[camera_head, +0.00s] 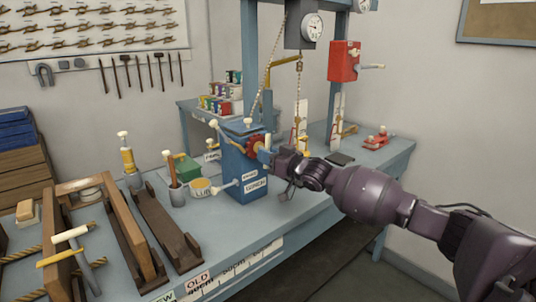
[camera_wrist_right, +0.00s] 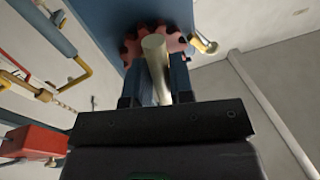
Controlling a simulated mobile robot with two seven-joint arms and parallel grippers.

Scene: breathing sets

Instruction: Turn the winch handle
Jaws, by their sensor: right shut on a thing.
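The winch (camera_head: 246,188) is a blue box labelled WINCH on the bench, with a red toothed wheel (camera_head: 255,144) on its upper right side. The wheel also shows in the right wrist view (camera_wrist_right: 176,42), against the blue wall. My right gripper (camera_head: 268,154) is at this side of the winch, beside the wheel. In the right wrist view, its two blue fingers (camera_wrist_right: 162,80) are shut on the cream winch handle (camera_wrist_right: 153,46), which stands out in front of the wheel. In the head view the gripper hides most of the handle. My left gripper is out of view.
Left of the winch stand a LUBE tin (camera_head: 201,188), a green box (camera_head: 181,168) and wooden racks (camera_head: 160,228). Behind rises a blue frame with a gauge (camera_head: 312,27), a hanging chain (camera_head: 298,85) and a red box (camera_head: 343,60). The bench's front edge lies below my right arm.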

